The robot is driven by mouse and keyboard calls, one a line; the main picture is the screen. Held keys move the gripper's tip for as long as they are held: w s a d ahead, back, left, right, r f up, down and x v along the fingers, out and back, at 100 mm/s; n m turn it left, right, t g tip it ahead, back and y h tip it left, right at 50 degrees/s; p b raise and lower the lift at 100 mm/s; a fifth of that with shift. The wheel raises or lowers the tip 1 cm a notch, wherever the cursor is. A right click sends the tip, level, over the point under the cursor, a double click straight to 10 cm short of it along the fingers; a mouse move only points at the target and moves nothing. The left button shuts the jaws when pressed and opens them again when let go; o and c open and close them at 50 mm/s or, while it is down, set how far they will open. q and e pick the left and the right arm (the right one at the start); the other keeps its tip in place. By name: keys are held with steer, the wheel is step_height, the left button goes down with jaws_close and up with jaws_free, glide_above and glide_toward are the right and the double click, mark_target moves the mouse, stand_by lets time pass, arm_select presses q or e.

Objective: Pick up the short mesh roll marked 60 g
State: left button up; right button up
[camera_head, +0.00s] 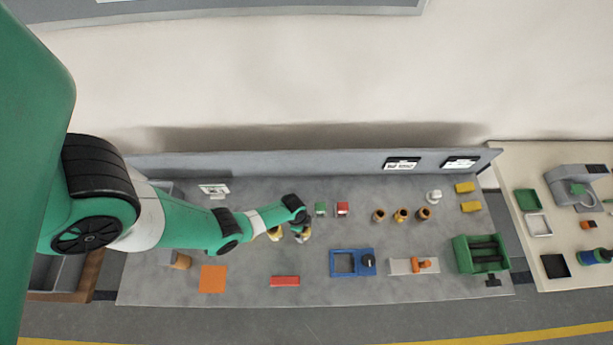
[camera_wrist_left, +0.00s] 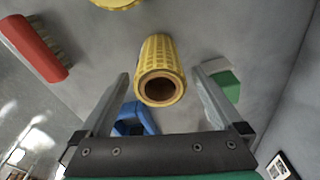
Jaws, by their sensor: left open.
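A short yellow mesh roll (camera_wrist_left: 160,55) with a brown hollow core stands between the fingers of my left gripper (camera_wrist_left: 160,75) in the left wrist view. The fingers are open on either side of it, with a gap showing at each side. No weight marking is legible on it. A second yellow roll (camera_head: 275,234) lies to the left in the head view; part of a yellow thing (camera_wrist_left: 115,3) shows at the wrist view's top edge. In the head view my left gripper (camera_head: 304,237) is over the bench, partly hiding the rolls. My right gripper is not in view.
A red brush-like block (camera_head: 285,281), an orange square (camera_head: 212,279) and a blue frame (camera_head: 345,263) lie along the bench's front. Small green (camera_head: 320,208) and red (camera_head: 342,208) items stand behind.

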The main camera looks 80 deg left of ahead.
arm_select(q)
steer(key=shift+w+f, duration=0.1)
steer(key=shift+f, duration=0.2)
jaws_close()
steer(key=shift+r, duration=0.1)
stand_by(0.4)
